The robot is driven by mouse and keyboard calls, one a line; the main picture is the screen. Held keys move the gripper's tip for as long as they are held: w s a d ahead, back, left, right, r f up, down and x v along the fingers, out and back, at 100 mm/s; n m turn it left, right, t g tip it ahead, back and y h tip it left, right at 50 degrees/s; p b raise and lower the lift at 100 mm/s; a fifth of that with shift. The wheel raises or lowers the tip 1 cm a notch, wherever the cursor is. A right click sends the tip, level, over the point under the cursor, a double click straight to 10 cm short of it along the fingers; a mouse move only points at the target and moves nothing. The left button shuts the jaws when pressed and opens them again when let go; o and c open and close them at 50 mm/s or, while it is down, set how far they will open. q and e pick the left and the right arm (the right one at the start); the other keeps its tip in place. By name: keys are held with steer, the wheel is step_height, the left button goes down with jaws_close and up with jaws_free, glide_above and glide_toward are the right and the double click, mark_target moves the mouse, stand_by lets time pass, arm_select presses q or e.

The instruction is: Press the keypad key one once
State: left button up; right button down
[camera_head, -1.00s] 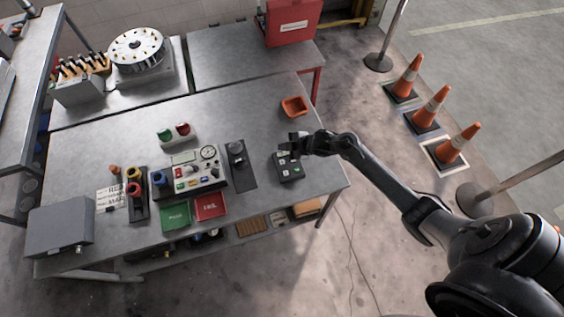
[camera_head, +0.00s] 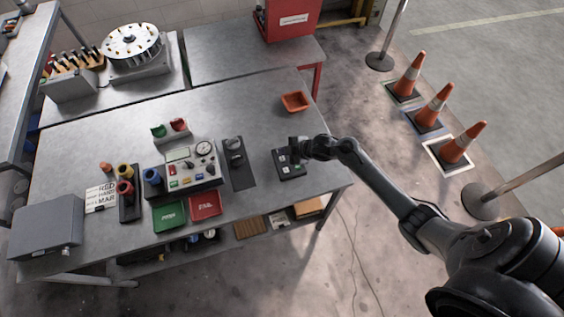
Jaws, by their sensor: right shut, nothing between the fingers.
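The keypad (camera_head: 288,170) is a small dark block with light keys near the right end of the metal table. My right gripper (camera_head: 295,147) is shut and empty, over the keypad's upper part, and it hides some of the keys. I cannot tell whether its fingertips touch a key, nor read the key labels. My left gripper is not in view.
An orange tray (camera_head: 294,101) sits above the keypad on the table (camera_head: 230,105). To the left are a dark lever unit (camera_head: 238,165), a control box with a gauge (camera_head: 190,165), and green (camera_head: 169,216) and red (camera_head: 205,205) trays. Traffic cones (camera_head: 458,142) stand on the floor.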

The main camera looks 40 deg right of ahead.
mark_target(284, 160)
step_height(284, 160, down, 2)
steer(key=shift+f+b, duration=0.15)
steer(key=shift+b, duration=0.4)
stand_by(0.8)
stand_by(0.8)
steer(key=shift+f, duration=0.15)
steer(key=shift+f, duration=0.25)
